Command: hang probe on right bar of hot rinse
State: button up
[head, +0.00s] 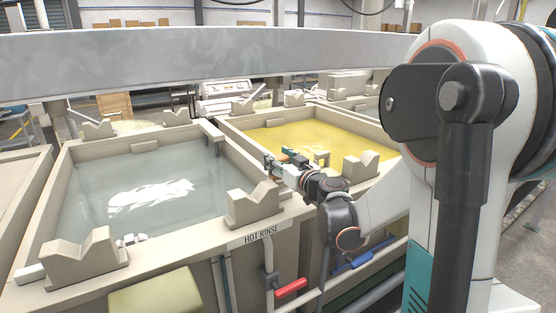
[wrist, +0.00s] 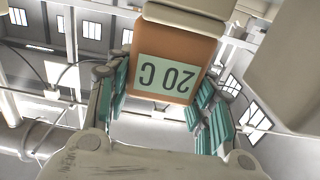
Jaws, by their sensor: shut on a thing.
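The hot rinse tank (head: 150,153) is the left one, with grey water and a HOT RINSE label on its front edge. Its right rim (head: 245,165) borders the yellow tank (head: 300,133). My gripper (head: 281,160) is beside this rim, toward the yellow tank. In the wrist view my gripper (wrist: 163,85) is shut on the probe, an orange-brown block (wrist: 182,48) with a pale green label reading 20 C, upside down. A beige part (wrist: 185,12) adjoins the block at the top. In the head view I cannot make out the probe clearly.
V-notched saddles stand on the tank rims, including one at the front right (head: 254,204) and one at the front left (head: 87,260). A large grey beam (head: 200,62) crosses above the tanks. A red handle (head: 291,289) and a blue handle (head: 353,262) are below the front edge.

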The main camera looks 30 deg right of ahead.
jog(key=shift+s, duration=0.95)
jog(key=shift+f, duration=0.15)
dwell(0.6)
